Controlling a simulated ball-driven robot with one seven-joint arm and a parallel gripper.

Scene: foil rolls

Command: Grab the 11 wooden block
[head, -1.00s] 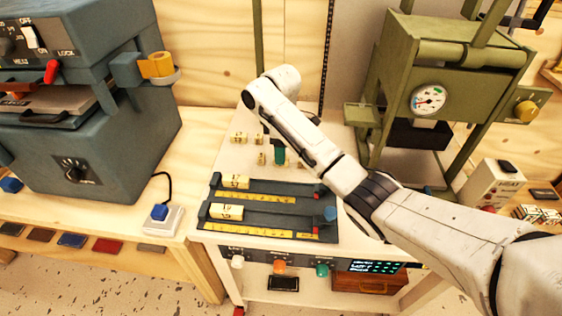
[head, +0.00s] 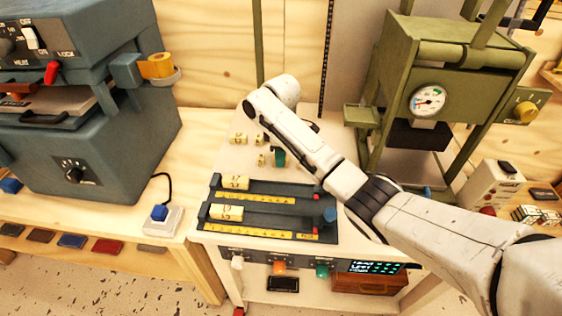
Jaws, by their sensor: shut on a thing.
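Small pale wooden blocks with dark markings stand on the white bench top, one (head: 238,139) at the back left and another (head: 261,160) nearer the middle. Their numbers are too small to read, so I cannot tell which is the 11. My gripper (head: 279,158) shows as a small teal part below my wrist, just right of the nearer block. It is shut on a small wooden block, which my gripper and forearm mostly hide. My white arm reaches in from the lower right and covers the bench's right part.
Two dark rails with yellow rulers lie in front, with larger pale blocks on the upper rail (head: 235,182) and lower rail (head: 226,212). A green press (head: 440,80) with a gauge stands at right. A blue-grey machine (head: 80,120) stands at left.

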